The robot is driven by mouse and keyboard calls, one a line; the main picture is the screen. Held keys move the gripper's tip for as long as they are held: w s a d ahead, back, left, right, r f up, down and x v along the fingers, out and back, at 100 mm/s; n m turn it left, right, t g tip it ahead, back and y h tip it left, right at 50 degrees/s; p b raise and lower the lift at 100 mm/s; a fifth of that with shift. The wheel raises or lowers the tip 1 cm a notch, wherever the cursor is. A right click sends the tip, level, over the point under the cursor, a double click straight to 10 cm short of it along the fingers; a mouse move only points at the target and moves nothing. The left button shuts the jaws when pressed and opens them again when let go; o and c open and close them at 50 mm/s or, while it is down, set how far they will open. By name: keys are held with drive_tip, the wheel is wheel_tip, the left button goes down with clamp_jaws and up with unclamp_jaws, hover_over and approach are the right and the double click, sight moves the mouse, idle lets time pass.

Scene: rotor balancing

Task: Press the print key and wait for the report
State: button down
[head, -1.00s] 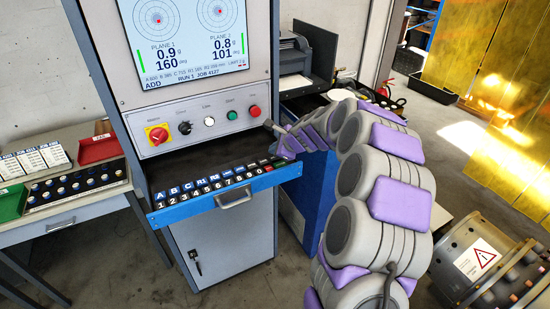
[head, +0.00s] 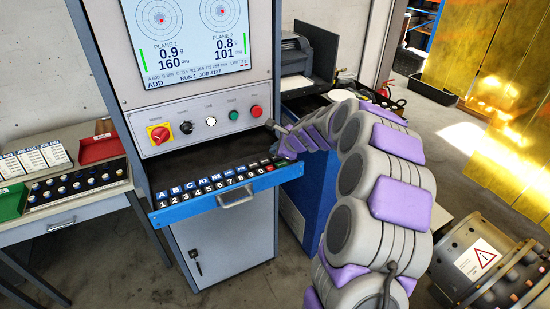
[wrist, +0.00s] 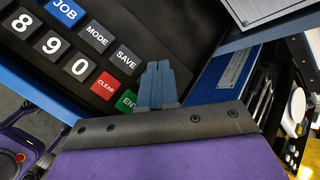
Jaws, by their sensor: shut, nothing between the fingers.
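The key tray (head: 234,198) is pulled out below the screen, with rows of lettered and numbered keys. The wrist view shows the MODE key (wrist: 97,37), SAVE key (wrist: 124,60), red CLEAR key (wrist: 104,86) and part of the green ENTER key (wrist: 127,101). No key marked print is readable; part of the keypad is hidden behind my gripper. My gripper (wrist: 158,66) is shut and empty, its tips just right of SAVE and ENTER. I cannot tell whether it touches a key. The screen (head: 190,40) reads ADD, RUN 1, with 0.9 and 0.8 g.
A dark machine with a pale tray (head: 297,83) stands behind the cabinet, at its right. Knobs and buttons, including a red one (head: 255,111), sit above the keys. A side table with a red tray (head: 98,149) is at left. A flanged drum (head: 485,262) is at right.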

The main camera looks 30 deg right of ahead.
drive_tip(key=shift+d, duration=0.35)
drive_tip(key=shift+f, duration=0.15)
drive_tip(key=shift+a+f, duration=0.25)
